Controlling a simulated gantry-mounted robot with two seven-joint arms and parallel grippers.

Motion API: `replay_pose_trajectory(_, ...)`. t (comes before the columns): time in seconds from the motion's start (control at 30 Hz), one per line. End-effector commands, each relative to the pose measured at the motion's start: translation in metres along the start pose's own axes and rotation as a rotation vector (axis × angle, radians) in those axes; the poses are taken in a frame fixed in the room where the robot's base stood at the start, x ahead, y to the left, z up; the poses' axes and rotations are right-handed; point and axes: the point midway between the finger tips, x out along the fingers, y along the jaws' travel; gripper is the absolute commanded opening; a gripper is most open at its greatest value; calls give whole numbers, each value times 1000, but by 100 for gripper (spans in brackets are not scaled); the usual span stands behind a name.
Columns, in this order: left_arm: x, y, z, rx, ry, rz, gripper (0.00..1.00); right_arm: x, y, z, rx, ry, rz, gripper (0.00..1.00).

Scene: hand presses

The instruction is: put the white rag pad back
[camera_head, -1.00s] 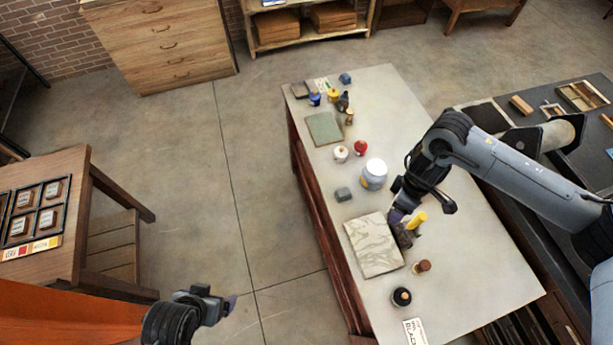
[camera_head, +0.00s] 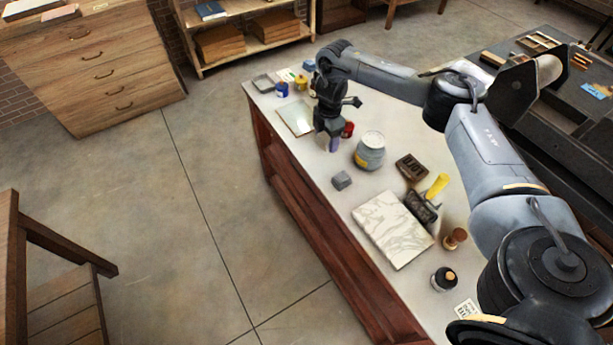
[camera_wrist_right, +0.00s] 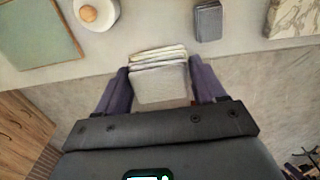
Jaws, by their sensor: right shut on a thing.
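The white rag pad (camera_wrist_right: 160,80) is a folded, layered cloth between the two purple fingers of my right gripper (camera_wrist_right: 160,88) in the right wrist view. My right gripper (camera_head: 332,143) is shut on it. In the head view the gripper points down at the near-left edge of the pale table, by the red-topped item (camera_head: 347,129). The pad is hard to make out in the head view. In the wrist view the pad overlaps the table edge, with floor showing below. My left gripper is not in view.
The pale table (camera_head: 400,140) holds a green plate (camera_head: 296,117), a grey jar (camera_head: 370,150), a grey block (camera_head: 342,180), a marbled slab (camera_head: 393,230), a yellow-handled roller (camera_head: 436,188) and a black-capped pot (camera_head: 444,279). A white pot with a knob (camera_wrist_right: 96,12) stands near the gripper.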

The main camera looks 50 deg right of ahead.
Motion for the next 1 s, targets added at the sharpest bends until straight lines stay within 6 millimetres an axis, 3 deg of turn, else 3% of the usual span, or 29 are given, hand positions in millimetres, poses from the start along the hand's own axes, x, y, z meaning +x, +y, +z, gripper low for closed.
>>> replay_pose_trajectory(0.1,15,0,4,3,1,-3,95,15,-1,7,12,-2,1,37)
replay_pose_trajectory(0.5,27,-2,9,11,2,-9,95,70,-3,8,11,-5,-2,37)
replay_pose_trajectory(0.77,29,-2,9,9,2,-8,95,86,-2,8,12,-4,-1,37)
replay_pose_trajectory(1.0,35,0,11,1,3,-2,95,113,-2,8,12,-5,-1,37)
